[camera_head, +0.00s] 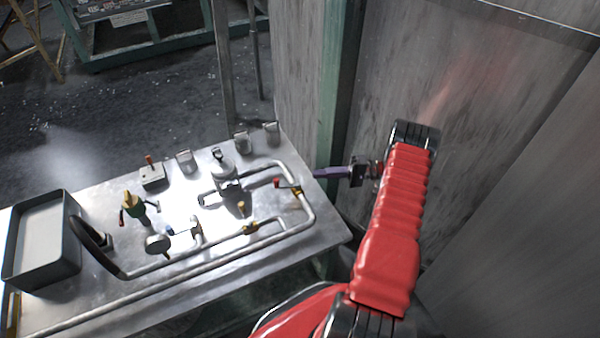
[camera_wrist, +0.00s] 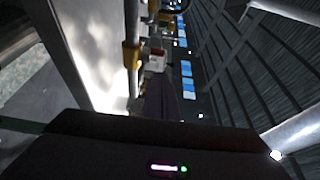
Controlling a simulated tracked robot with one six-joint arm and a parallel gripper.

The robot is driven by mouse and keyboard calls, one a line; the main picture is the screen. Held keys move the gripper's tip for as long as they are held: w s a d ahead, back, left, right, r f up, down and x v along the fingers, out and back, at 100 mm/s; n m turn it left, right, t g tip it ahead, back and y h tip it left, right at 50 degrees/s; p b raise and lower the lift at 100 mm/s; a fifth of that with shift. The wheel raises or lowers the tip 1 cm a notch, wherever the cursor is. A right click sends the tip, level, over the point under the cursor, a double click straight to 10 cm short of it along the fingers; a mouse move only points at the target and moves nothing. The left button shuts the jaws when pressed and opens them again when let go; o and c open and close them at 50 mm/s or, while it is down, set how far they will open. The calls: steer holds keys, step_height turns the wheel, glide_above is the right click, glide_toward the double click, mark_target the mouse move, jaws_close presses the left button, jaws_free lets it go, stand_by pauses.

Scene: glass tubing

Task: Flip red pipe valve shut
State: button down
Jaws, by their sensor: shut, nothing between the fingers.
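A small red valve handle (camera_head: 283,184) sits on the bent silver pipe near the right end of the metal table, beside a brass-coloured fitting (camera_head: 297,192). My gripper (camera_head: 317,174) reaches in from the right with purple fingers shut and empty. Its tips are a little to the right of the handle, near the pipe bend; I cannot tell whether they touch anything. In the wrist view a red and white part (camera_wrist: 155,60), which looks like the valve, shows beside a yellow fitting (camera_wrist: 131,55). The dark fingers (camera_wrist: 153,92) point towards it.
The silver pipe (camera_head: 200,257) runs across the table (camera_head: 230,280). A green and yellow valve with red levers (camera_head: 133,208), a round gauge (camera_head: 157,243) and a grey tray (camera_head: 68,240) stand to the left. A grey wall (camera_head: 460,100) is close behind my arm.

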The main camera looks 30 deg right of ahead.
steer(key=w+a+r+n+g+h, duration=0.3)
steer(key=w+a+r+g+h, duration=0.45)
steer(key=a+r+g, duration=0.55)
steer(key=w+d+f+m+t+h, duration=0.1)
steer(key=w+d+m+t+h, duration=0.1)
steer(key=d+m+h, duration=0.4)
steer(key=m+t, duration=0.1)
steer(key=m, duration=0.3)
steer(key=shift+w+d+f, duration=0.25)
steer(key=shift+w, duration=0.1)
steer(key=shift+f, duration=0.1)
